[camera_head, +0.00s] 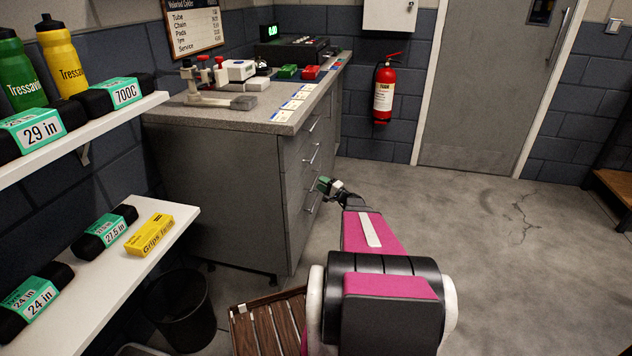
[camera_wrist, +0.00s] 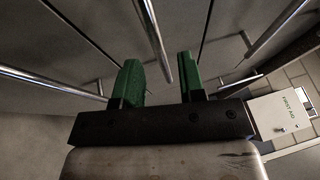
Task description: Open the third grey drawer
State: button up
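The grey drawer cabinet (camera_head: 225,185) stands against the wall in the head view, with bar handles down its right-hand front. An upper handle (camera_head: 313,124) and a second handle (camera_head: 312,155) show clearly. My gripper (camera_head: 324,185) is beside the lower drawers, at about the third one's height, and partly covers that front. In the wrist view my gripper (camera_wrist: 158,78) is open, with green fingers apart. A metal bar handle (camera_wrist: 153,38) runs down between them in the picture; contact cannot be told. The drawers look shut.
Other handles show left (camera_wrist: 50,83) and right (camera_wrist: 275,30) in the wrist view. A slatted wooden crate (camera_head: 268,328) and a black bin (camera_head: 181,308) stand on the floor near my arm. A white shelf (camera_head: 120,262) is at left.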

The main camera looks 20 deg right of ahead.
aim_at(316, 180)
jog(key=shift+x, duration=1.85)
grip_shut()
jog(key=shift+s+d, duration=0.1)
jog(key=s+d, duration=0.8)
jog(key=d, duration=0.4)
jog(key=s+d, duration=0.8)
jog(key=d, duration=0.3)
jog(key=s+d, duration=0.8)
jog(key=d, duration=0.4)
jog(key=shift+d, duration=0.3)
grip_release()
